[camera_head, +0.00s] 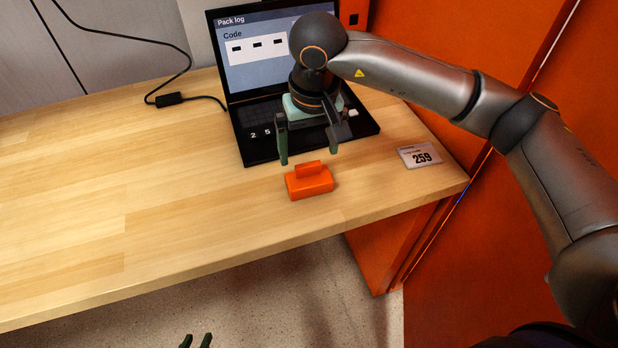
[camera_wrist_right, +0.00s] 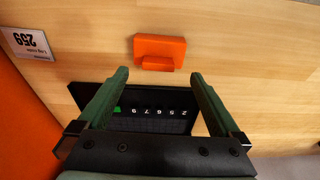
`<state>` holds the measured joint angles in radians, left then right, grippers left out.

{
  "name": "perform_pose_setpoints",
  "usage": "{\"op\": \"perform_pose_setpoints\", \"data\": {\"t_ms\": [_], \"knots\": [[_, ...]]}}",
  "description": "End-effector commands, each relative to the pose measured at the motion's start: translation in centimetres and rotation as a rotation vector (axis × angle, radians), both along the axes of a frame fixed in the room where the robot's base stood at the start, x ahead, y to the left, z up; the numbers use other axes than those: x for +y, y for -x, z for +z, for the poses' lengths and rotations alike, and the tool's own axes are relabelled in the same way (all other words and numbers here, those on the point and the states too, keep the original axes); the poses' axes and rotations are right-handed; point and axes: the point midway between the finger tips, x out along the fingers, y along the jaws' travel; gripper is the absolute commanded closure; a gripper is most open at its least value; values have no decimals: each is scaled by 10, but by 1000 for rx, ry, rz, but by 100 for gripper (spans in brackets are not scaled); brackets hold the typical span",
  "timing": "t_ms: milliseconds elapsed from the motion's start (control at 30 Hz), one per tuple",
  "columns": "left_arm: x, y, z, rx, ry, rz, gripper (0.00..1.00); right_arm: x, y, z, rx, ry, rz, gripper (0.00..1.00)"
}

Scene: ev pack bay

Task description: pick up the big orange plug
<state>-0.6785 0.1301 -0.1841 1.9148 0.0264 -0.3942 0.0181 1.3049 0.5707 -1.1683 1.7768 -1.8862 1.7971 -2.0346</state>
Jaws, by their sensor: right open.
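The big orange plug (camera_head: 310,185) is a block with a raised ridge, lying on the wooden table in front of the laptop. In the right wrist view the plug (camera_wrist_right: 160,52) lies just beyond the fingertips, centred between them. My right gripper (camera_head: 308,157) is open and empty, above the laptop's front edge and behind the plug; its green fingers also show in the right wrist view (camera_wrist_right: 160,73). Only the dark fingertips of my left gripper (camera_head: 197,341) show at the bottom edge of the head view, apart with nothing seen between them.
An open laptop (camera_head: 247,157) stands behind the plug, partly under my right gripper. A label card reading 259 (camera_head: 420,156) lies to the right. A black cable with a small box (camera_head: 169,99) lies at the back. An orange panel (camera_head: 420,50) borders the right side. The table's left is clear.

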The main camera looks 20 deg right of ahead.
Motion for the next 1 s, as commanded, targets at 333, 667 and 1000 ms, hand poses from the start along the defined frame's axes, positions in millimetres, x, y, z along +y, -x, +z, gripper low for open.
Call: {"op": "perform_pose_setpoints", "data": {"t_ms": [333,667,1000], "knots": [[1,0,10,1,-2,-1,61,-2,-6,-45,4,0,0,0],[1,1,9,2,-2,-1,61,-2,-7,-48,1,0,1,7],[1,1,9,2,-2,-1,61,-2,-7,-48,1,0,0,45]]}}
